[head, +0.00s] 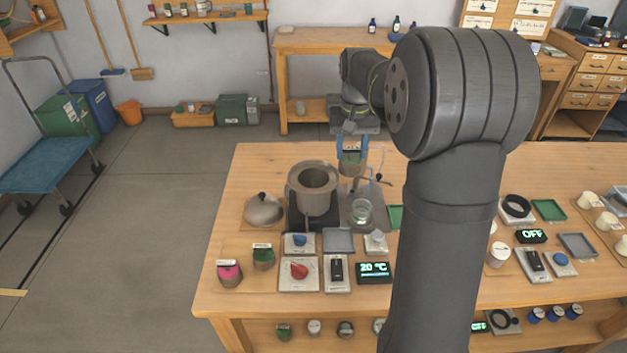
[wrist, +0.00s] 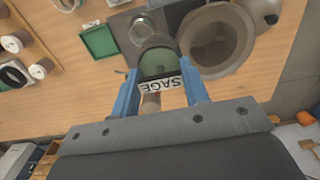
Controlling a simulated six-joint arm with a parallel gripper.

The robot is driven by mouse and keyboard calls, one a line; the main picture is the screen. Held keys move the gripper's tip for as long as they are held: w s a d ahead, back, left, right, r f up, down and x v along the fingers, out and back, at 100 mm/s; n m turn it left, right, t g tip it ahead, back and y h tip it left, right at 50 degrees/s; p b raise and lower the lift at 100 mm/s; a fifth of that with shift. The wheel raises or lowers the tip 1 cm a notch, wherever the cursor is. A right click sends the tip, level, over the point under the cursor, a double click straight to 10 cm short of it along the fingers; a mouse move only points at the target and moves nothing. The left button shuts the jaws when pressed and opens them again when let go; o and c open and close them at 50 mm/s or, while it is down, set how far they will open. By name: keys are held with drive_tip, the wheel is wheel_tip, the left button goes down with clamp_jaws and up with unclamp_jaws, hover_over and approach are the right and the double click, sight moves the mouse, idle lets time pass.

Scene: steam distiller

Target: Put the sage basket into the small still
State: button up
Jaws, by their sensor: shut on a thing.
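My gripper (head: 352,145) is shut on the sage basket (head: 351,160), behind and to the right of the small still's pot in the head view. In the wrist view the basket (wrist: 158,62) sits between the blue fingers, with its SAGE label reading upside down and greenish contents showing. The small still (head: 313,187) is an open, wide-rimmed metal pot on a dark base. Its mouth also shows in the wrist view (wrist: 216,40), beside the basket and apart from it. The domed lid (head: 264,209) lies on the table left of the pot.
A glass jar (head: 361,211) stands right of the pot, near a thin metal stand. Pink (head: 229,274) and green (head: 263,257) labelled containers sit at the front left. A red knob (head: 299,270) and a 20 °C display (head: 374,272) are in front. My arm hides the table's middle.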

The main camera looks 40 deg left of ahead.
drive_tip(key=shift+s+a+f, duration=0.65)
drive_tip(key=shift+a+f, duration=0.85)
drive_tip(key=shift+f, duration=0.15)
drive_tip(key=shift+s+a+f, duration=0.7)
drive_tip(key=shift+a+f, duration=0.8)
drive_tip(key=shift+f, duration=0.15)
drive_tip(key=shift+s+a+f, duration=0.65)
drive_tip(key=shift+a+f, duration=0.85)
drive_tip(key=shift+f, duration=0.15)
drive_tip(key=shift+f, duration=0.2)
drive_tip(key=o, duration=0.8)
drive_tip(key=shift+o, duration=0.2)
wheel_tip(320, 180, up, 12)
drive_tip(key=shift+r, duration=0.2)
drive_tip(key=shift+f, duration=0.1)
